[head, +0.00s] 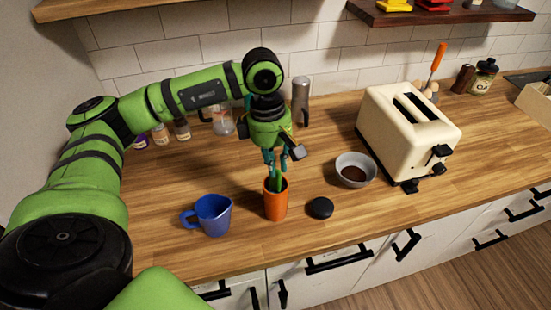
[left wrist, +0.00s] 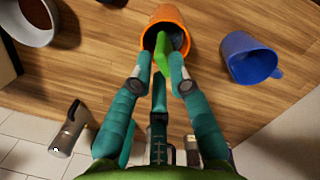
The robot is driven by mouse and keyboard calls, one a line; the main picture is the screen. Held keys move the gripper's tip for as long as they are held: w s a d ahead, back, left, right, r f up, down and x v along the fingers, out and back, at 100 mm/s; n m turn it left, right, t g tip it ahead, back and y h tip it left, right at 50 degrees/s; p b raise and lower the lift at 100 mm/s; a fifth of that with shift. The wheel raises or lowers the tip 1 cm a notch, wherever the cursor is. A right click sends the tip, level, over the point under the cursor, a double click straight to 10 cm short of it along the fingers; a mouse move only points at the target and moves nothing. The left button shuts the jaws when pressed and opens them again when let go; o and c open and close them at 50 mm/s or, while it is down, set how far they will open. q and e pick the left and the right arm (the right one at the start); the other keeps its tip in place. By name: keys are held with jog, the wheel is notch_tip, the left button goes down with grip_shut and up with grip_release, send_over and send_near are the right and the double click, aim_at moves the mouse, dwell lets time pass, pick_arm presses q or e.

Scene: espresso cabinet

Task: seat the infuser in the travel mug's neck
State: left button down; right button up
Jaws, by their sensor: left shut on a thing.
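The orange travel mug (head: 276,204) stands upright on the wooden counter, and its open mouth shows in the left wrist view (left wrist: 186,19). The green infuser (head: 276,181) is upright over the mug, its lower part hidden inside the mouth or behind the rim. It also shows in the left wrist view (left wrist: 162,53). My left gripper (head: 277,164) points down above the mug and is shut on the infuser; its fingers show on either side of it in the left wrist view (left wrist: 160,82). I cannot tell whether the infuser touches the mug. My right gripper is not in view.
A blue cup (head: 212,215) stands left of the mug. A black round lid (head: 320,208) lies close on the right, with a grey bowl (head: 355,163) of brown grounds beyond it. A cream toaster (head: 403,135) stands farther right. The counter's front edge is near.

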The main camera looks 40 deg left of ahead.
pick_arm(q)
jog(key=c, duration=1.1)
grip_release()
jog(key=shift+a+f+b, duration=0.15)
jog(key=shift+a+b, duration=0.3)
jog(key=shift+a, duration=0.15)
jog(key=shift+s, duration=0.1)
